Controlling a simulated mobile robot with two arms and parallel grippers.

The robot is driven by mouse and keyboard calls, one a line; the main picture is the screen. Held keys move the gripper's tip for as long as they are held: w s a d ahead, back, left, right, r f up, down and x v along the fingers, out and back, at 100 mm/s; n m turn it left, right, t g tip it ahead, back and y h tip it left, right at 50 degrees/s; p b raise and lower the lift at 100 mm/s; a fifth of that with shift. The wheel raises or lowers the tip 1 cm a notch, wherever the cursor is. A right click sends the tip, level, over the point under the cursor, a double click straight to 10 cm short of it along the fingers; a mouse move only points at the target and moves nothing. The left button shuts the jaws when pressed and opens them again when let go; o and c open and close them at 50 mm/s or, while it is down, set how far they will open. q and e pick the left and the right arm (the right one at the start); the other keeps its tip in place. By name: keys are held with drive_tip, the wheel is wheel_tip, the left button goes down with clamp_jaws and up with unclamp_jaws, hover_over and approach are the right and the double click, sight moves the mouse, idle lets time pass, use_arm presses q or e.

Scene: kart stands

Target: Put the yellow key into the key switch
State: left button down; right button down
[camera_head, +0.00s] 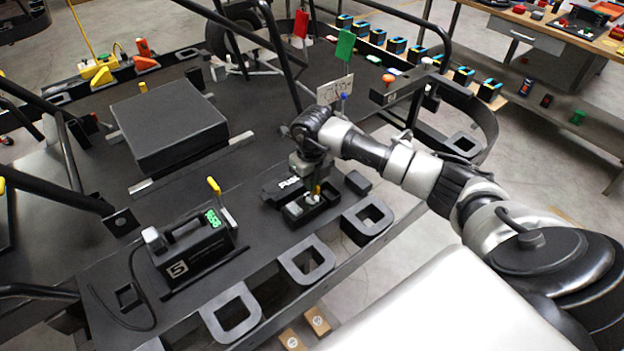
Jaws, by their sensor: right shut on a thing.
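My right gripper (313,178) reaches in from the right and points down over a small black box (291,213) on the dark kart deck. It is shut on a small yellow piece, which looks like the yellow key (317,190); the fingers hide most of it. The key's lower end is at or just above a pale round part (312,199) on top of the box, which looks like the key switch. I cannot tell whether the key is inside it or only over it. My left gripper is not in view.
A flat black block (170,125) lies farther back. Black frame tubes rise around the deck. Square grey loops (231,313) line the near edge.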

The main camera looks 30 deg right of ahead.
drive_tip(key=shift+f+b, duration=1.3)
drive_tip(key=shift+f, duration=0.1)
idle(0.3)
drive_tip(key=c, duration=1.1)
unclamp_jaws()
drive_tip(key=shift+r, duration=0.1)
wheel_tip(320, 180, up, 11)
drive_tip(key=shift+f+b, duration=0.2)
drive_tip(key=shift+b, duration=1)
